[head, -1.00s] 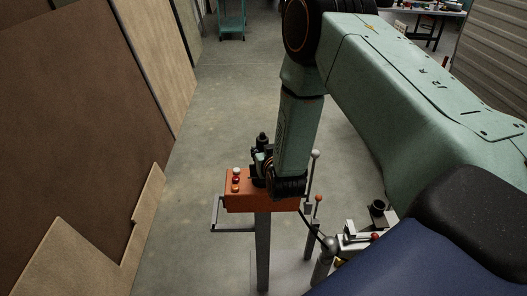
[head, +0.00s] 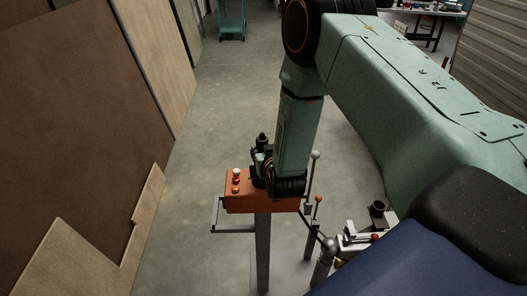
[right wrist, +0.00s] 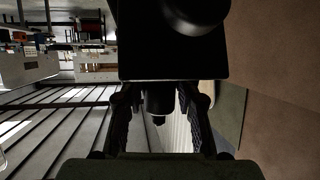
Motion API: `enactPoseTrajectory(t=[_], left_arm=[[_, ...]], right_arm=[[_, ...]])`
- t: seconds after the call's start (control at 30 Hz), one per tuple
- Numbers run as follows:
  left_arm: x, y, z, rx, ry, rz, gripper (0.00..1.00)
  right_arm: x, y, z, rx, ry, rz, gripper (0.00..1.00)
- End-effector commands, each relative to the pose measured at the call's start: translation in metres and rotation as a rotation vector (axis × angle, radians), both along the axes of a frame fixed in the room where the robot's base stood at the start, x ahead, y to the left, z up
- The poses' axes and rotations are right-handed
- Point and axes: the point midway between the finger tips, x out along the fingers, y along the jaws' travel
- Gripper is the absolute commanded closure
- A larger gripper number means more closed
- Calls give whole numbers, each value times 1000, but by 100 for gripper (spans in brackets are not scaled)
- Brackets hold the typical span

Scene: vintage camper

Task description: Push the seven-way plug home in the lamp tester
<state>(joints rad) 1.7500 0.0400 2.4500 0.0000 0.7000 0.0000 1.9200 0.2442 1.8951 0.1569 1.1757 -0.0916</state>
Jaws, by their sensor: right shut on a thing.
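The lamp tester (head: 245,206) is an orange box on a grey post in the lower middle of the head view. Small red, white and orange lamps (head: 236,180) stand on its top left. My right gripper (head: 259,168) is at the box's top right, partly hidden by its own wrist. It is shut on a dark thing, seemingly the seven-way plug (right wrist: 158,103), which shows between the fingers in the right wrist view. The socket is hidden, so I cannot tell how deep the plug sits. My left gripper is not in view.
A grey bracket (head: 214,218) juts out left of the tester. Ball-topped levers (head: 315,157) and a metal hitch coupling (head: 329,247) stand to its right. Brown panels (head: 75,120) lean at the left. The concrete floor behind the tester is clear.

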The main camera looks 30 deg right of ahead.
Motion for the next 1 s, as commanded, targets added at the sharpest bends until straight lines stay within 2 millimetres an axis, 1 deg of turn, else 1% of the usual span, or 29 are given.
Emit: enactPoseTrajectory(t=[0.67, 1.0], left_arm=[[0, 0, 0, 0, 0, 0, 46], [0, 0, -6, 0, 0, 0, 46]], right_arm=[[0, 0, 0, 0, -1, 0, 100], [0, 0, -7, 0, -1, 0, 100]])
